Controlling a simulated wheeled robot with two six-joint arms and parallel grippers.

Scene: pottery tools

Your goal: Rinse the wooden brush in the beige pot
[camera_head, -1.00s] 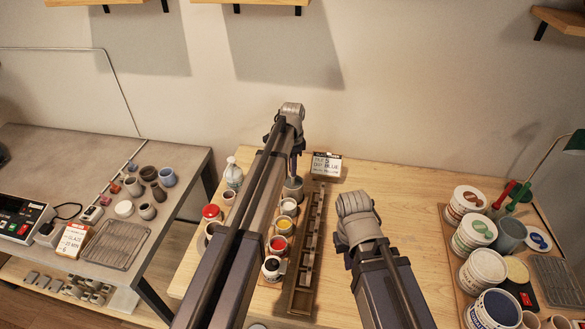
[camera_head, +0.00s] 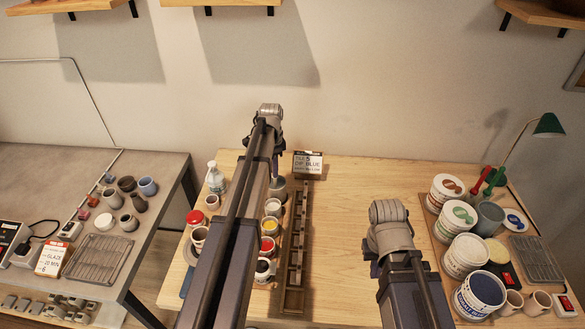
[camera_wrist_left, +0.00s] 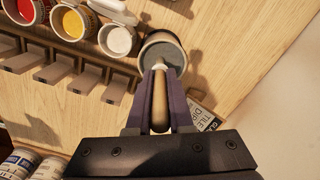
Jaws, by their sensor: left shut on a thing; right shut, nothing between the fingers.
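My left gripper (camera_wrist_left: 160,82) is shut on the wooden brush (camera_wrist_left: 159,105), with the pale handle between the purple fingers in the left wrist view. The brush's whitish front end points at the mouth of a grey-beige pot (camera_wrist_left: 176,42); I cannot tell how deep its tip is. In the head view the pot (camera_head: 278,190) stands at the back of the row of glaze cups, just below my left gripper (camera_head: 275,166). My right wrist is over the table's middle, right of the slotted wooden rack. Its fingers are mostly hidden.
Glaze cups with red (camera_head: 268,246) and yellow (camera_head: 270,227) contents stand left of the slotted rack (camera_head: 297,245). A card (camera_head: 308,163) stands behind it. Large tubs (camera_head: 465,256) crowd the right.

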